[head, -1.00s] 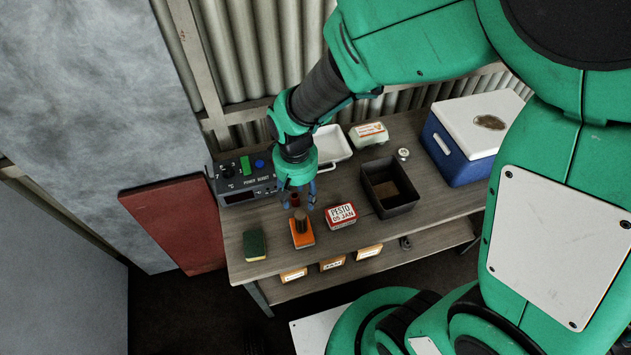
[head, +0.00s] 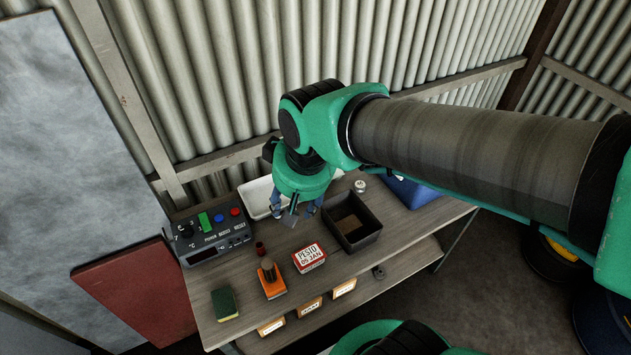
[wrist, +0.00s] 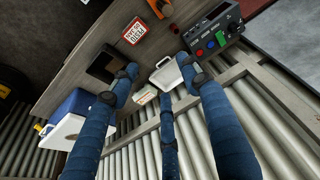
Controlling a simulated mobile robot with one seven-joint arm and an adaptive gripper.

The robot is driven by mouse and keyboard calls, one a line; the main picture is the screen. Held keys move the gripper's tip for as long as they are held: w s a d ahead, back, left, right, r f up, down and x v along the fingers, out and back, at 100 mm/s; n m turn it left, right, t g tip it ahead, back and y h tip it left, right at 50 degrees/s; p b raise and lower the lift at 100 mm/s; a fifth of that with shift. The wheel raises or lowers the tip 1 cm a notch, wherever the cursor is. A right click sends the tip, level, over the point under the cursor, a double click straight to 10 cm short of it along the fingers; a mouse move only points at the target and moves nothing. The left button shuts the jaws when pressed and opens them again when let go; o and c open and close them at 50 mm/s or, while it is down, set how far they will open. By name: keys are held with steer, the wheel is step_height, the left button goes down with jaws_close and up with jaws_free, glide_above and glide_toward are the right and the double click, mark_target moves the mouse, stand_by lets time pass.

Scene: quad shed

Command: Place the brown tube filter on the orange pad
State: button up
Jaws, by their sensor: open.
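The brown tube filter (head: 268,268) stands on the orange pad (head: 274,289), near the front edge of the workbench. It looks upright, with its base on the pad. My gripper (head: 296,214) is open and empty, up and behind the pad, apart from the filter. In the wrist view, my gripper's blue fingers (wrist: 160,84) are spread with nothing between them. The orange pad (wrist: 161,7) shows at the top edge there, partly cut off; the filter is hard to make out.
A pesto box (head: 309,257) sits right of the pad, and a small red cup (head: 261,249) behind it. A green sponge (head: 225,304) lies left. A dark open bin (head: 371,239), white tray (head: 255,197) and control box (head: 209,237) surround my gripper.

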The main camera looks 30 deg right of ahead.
steer(key=s+d+r+t, duration=0.2)
steer(key=s+d+r, duration=0.1)
steer(key=s+r, duration=0.4)
steer(key=shift+d+m, duration=0.15)
steer(key=shift+m, duration=0.15)
